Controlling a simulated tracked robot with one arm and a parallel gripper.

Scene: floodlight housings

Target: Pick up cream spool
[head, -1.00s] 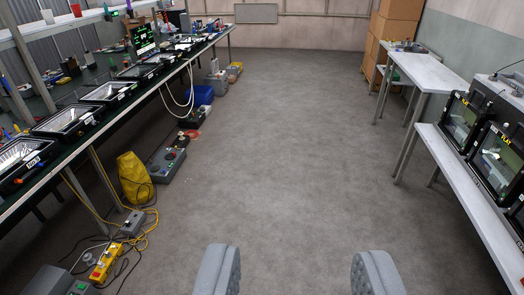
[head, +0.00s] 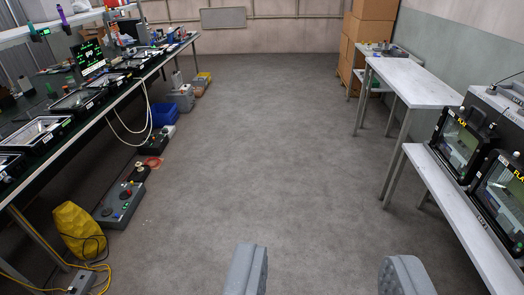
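My gripper (head: 325,272) shows at the bottom edge, its two grey fingers wide apart with only floor between them. It is open and empty. I cannot make out a cream spool for sure. A small pale round thing (head: 140,168) lies on the floor beside the left bench, close to a red-orange ring (head: 153,162). It is too small to tell what it is. It is well ahead and to the left of my gripper.
The left bench (head: 75,133) carries several floodlight housings. Beneath it are a grey control box (head: 120,205), a yellow bag (head: 79,231) and a blue bin (head: 164,112). White tables (head: 425,82) and black-framed printers (head: 460,143) stand right. The middle floor (head: 270,150) is clear.

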